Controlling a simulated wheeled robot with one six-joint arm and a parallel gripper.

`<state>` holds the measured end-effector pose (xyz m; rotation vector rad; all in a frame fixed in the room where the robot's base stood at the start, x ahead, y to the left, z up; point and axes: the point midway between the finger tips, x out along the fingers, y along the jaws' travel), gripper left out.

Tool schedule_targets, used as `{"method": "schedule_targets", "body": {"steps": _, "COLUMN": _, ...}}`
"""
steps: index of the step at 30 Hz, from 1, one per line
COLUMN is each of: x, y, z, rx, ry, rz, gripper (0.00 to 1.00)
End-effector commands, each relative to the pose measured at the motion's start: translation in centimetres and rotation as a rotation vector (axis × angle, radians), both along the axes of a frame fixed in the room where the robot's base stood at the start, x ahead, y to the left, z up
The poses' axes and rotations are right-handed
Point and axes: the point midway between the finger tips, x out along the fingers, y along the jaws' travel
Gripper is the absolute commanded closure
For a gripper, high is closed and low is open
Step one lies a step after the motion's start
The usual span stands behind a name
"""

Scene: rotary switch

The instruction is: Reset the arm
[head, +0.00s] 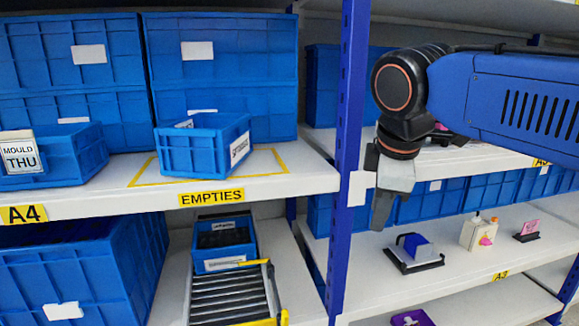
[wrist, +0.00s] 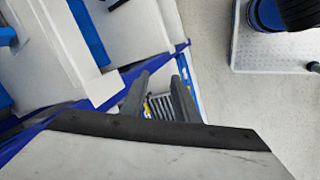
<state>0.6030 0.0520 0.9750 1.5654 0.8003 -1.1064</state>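My gripper (head: 382,205) hangs pointing down from my blue arm at the right, in front of the shelving and just right of the blue upright post. In the wrist view my gripper (wrist: 161,82) shows two dark fingers standing apart with nothing held between them. A white box with a pink knob (head: 486,240) stands on the lower right shelf, to the right of the gripper and apart from it. Which way the knob is turned is too small to tell.
A blue block on a black base (head: 415,250) and a small pink item (head: 528,231) stand on the same shelf. The blue post (head: 350,130) is close to my gripper. Blue crates (head: 205,148) fill the left shelves. A roller track (head: 230,295) lies below.

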Motion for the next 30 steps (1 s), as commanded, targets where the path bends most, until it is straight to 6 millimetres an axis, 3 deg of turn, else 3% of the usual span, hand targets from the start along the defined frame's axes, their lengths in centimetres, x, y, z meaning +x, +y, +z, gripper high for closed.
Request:
{"method": "schedule_targets", "body": {"steps": 3, "x": -1.7, "y": -3.2, "z": -3.5, "rx": 0.086, "ry": -0.004, "rz": -0.201, "gripper": 0.72}}
{"method": "schedule_targets", "body": {"steps": 9, "x": -4.8, "y": -7.3, "z": -9.6, "rx": 0.235, "ry": -0.017, "rz": -0.544, "gripper": 0.72}}
{"method": "schedule_targets", "body": {"steps": 18, "x": -9.6, "y": -11.3, "z": -18.3, "rx": 0.443, "ry": -0.048, "rz": -1.02, "gripper": 0.72}}
{"method": "schedule_targets", "body": {"steps": 24, "x": -11.1, "y": -12.1, "z": -21.0, "rx": 0.514, "ry": -0.063, "rz": -1.172, "gripper": 0.72}}
{"method": "schedule_targets", "body": {"steps": 30, "x": -11.3, "y": -12.2, "z": -21.4, "rx": 0.523, "ry": -0.064, "rz": -1.194, "gripper": 0.72}}
